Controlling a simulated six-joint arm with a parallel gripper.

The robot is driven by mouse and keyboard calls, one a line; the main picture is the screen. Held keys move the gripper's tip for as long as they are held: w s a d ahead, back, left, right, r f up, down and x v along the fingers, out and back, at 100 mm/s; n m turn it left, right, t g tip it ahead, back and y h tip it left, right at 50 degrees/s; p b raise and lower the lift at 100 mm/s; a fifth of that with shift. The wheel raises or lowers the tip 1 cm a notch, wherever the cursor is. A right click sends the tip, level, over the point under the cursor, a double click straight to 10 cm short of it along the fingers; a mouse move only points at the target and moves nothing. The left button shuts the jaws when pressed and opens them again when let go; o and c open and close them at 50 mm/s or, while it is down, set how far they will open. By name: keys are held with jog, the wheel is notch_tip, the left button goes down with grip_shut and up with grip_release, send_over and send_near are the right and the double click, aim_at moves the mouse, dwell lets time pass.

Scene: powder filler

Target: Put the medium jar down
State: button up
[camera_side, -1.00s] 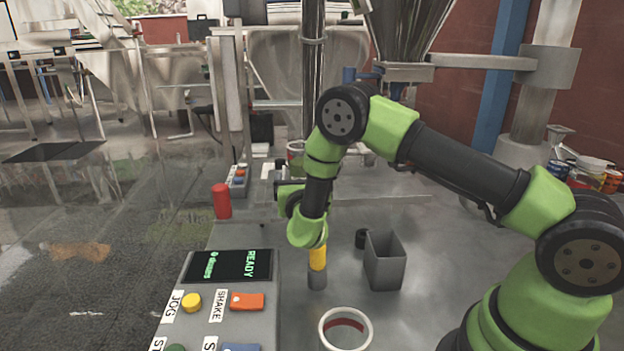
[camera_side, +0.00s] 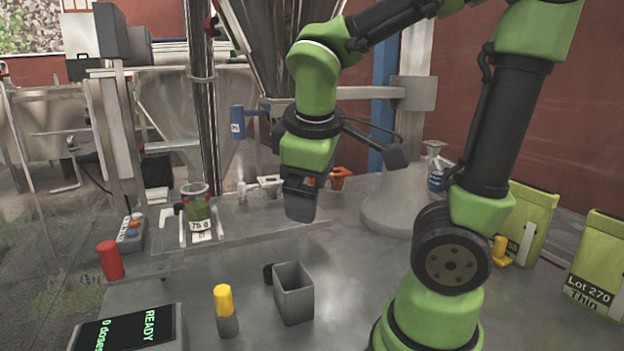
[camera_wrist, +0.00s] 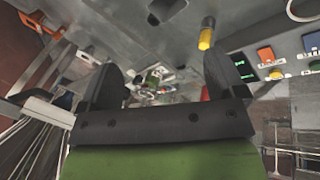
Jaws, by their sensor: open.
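A greenish jar (camera_side: 196,206) with a pale rim stands upright on a small stand on the clear plate, at the left of the side view. I cannot tell for sure whether it is the medium jar. My gripper (camera_side: 301,208) hangs to the right of this jar, clearly apart from it, above the plate's right end. In the wrist view the two dark fingers of my gripper (camera_wrist: 163,78) are spread, with no held jar visible between them. Small coloured things show far off between the fingers, too small to identify.
A grey open box (camera_side: 293,294) and a yellow-capped grey cylinder (camera_side: 225,310) stand in front. A red cylinder (camera_side: 110,260) and a button box (camera_side: 131,232) are at left, with the display panel (camera_side: 128,330) below. Yellow-green lot containers (camera_side: 598,262) stand at right.

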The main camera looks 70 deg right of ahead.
jog(key=s+a+r+m+t+y, duration=0.3)
jog(key=a+m+t+y, duration=0.2)
jog(key=a, duration=0.2)
jog(key=shift+s+a+r+m+y, duration=0.2)
jog(key=shift+a+m+y, duration=0.1)
jog(key=shift+a+y, duration=0.1)
